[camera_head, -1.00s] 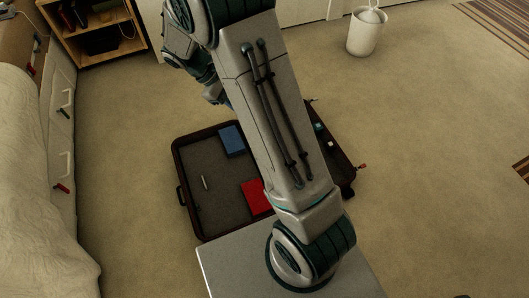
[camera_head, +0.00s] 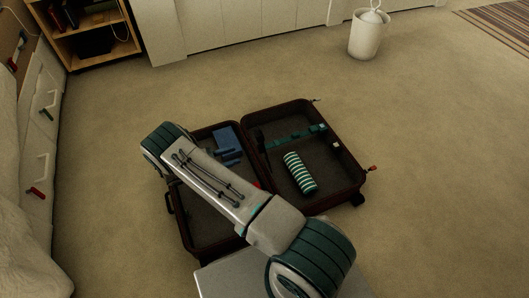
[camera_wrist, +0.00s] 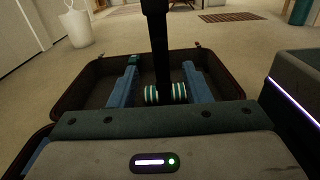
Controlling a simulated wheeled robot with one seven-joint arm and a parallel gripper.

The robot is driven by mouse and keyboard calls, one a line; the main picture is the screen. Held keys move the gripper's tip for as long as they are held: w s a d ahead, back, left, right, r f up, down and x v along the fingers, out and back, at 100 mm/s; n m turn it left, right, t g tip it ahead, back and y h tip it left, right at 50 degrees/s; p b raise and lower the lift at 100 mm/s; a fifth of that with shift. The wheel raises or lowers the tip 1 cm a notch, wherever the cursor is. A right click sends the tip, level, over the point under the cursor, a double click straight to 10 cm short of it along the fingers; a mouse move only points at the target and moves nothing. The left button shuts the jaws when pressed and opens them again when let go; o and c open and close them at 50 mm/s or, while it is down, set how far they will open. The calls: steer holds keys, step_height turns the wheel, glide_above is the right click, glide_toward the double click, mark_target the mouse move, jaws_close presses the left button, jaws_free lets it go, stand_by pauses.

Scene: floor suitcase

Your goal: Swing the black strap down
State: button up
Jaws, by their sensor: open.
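The black strap (camera_wrist: 156,42) stands upright in the wrist view, rising from the suitcase to past the top edge. In the head view it seems to be the dark strip (camera_head: 262,142) near the middle hinge. My gripper (camera_wrist: 160,68) is open, its two blue fingers on either side of the strap in the wrist view; I cannot tell whether they touch it. In the head view my gripper (camera_head: 232,155) is partly hidden by my arm, over the left half of the suitcase. The open suitcase (camera_head: 355,180) lies flat on the floor.
A blue item (camera_head: 227,135) is in the left half; a red item is mostly hidden. A white bin (camera_head: 367,38) stands behind. Floor to the right is clear.

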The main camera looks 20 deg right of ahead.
steer(key=d, duration=0.4)
steer(key=d+b, duration=0.1)
steer(key=d, duration=0.4)
steer(key=d+f+b, duration=0.1)
steer(key=d, duration=0.3)
steer(key=shift+s+d, duration=0.1)
steer(key=shift+d, duration=0.25)
jaws_close()
steer(key=shift+d, duration=0.1)
